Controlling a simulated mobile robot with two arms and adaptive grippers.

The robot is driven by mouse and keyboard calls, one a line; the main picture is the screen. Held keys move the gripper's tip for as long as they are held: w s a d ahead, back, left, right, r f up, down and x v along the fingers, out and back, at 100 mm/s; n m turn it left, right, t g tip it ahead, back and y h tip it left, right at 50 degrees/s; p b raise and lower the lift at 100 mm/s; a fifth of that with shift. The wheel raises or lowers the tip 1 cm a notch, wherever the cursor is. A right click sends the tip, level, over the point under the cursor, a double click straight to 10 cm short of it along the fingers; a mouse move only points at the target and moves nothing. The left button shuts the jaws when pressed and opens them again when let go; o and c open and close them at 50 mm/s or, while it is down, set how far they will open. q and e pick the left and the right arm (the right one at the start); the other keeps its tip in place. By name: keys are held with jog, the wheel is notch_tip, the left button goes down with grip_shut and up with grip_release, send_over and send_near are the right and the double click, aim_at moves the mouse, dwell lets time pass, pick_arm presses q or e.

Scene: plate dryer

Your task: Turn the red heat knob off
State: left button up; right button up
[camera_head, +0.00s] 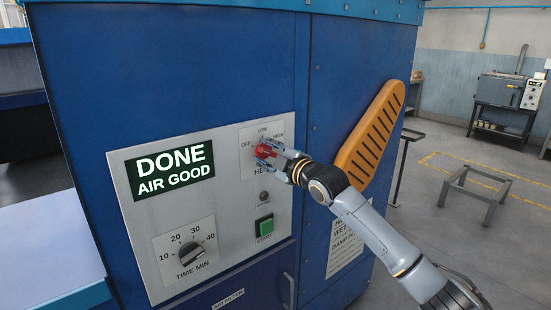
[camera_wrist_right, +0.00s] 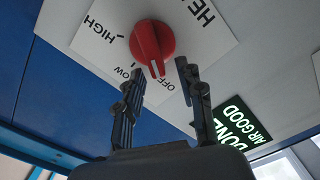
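The red heat knob (camera_head: 266,151) is on the right part of the dryer's control panel. It also shows in the right wrist view (camera_wrist_right: 151,40), where its white pointer line aims between LOW and OFF. My right gripper (camera_head: 281,158) is at the knob and partly covers it and its plate. In the right wrist view, the right gripper (camera_wrist_right: 161,70) has its fingers spread, one tip on each side of the knob's pointer end. I cannot tell whether they touch it. My left gripper is in no view.
The display (camera_head: 174,171) reads DONE, AIR GOOD. A green START button (camera_head: 265,226) and a black time knob (camera_head: 192,255) sit below. Floor at the right is mostly open, with a low metal stand (camera_head: 478,190).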

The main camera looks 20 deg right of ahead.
jog(key=v, duration=1.1)
jog(key=shift+s, duration=0.35)
